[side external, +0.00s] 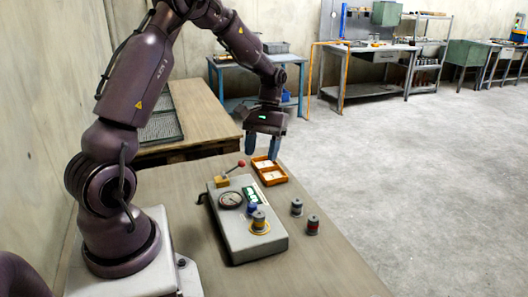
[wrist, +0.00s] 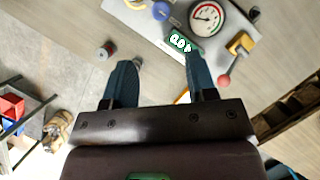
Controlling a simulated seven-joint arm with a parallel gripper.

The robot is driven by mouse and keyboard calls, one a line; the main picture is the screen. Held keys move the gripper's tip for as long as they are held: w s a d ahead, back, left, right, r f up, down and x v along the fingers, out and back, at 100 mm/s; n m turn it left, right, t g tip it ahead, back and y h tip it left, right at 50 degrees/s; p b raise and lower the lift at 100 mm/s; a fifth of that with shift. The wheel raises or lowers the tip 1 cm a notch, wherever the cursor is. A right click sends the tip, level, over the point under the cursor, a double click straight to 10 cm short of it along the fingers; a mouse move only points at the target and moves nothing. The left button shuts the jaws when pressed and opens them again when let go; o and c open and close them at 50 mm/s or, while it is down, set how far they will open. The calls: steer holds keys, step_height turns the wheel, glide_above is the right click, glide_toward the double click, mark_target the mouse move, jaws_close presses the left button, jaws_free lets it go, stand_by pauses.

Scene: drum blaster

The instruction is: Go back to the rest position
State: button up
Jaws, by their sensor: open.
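My gripper (side external: 264,146) is in the air above the far end of the table, near the orange tray (side external: 269,181). Its two blue-grey fingers are spread with nothing between them, as the wrist view (wrist: 160,82) also shows. The grey control box (side external: 240,243) lies on the table with a dial gauge (side external: 230,200), a green display (side external: 250,195), a red-knobbed lever (side external: 241,164) and a blue knob (side external: 251,210). A spool (side external: 258,220) with a yellow ring around its base stands on the box. In the wrist view, my gripper hides most of the orange tray.
Two small spools, a grey one (side external: 297,207) and a red-banded one (side external: 313,225), stand on the table (side external: 330,268) right of the box. A wooden pallet table (side external: 200,112) stands behind. Workbenches (side external: 372,55) line the far wall. The floor to the right is clear.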

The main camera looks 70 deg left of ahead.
steer(key=s+d+r+m+t+y, duration=0.1)
steer(key=s+d+r+m+t, duration=0.3)
steer(key=s+d+r, duration=0.2)
steer(key=s+d+r+m+t+y, duration=0.2)
steer(key=s+d+r+m+t, duration=0.2)
steer(key=d+r, duration=0.6)
steer(key=shift+s+d+r+m+t, duration=0.15)
steer(key=shift+s+d+m+t, duration=0.25)
steer(key=shift+s+d, duration=0.65)
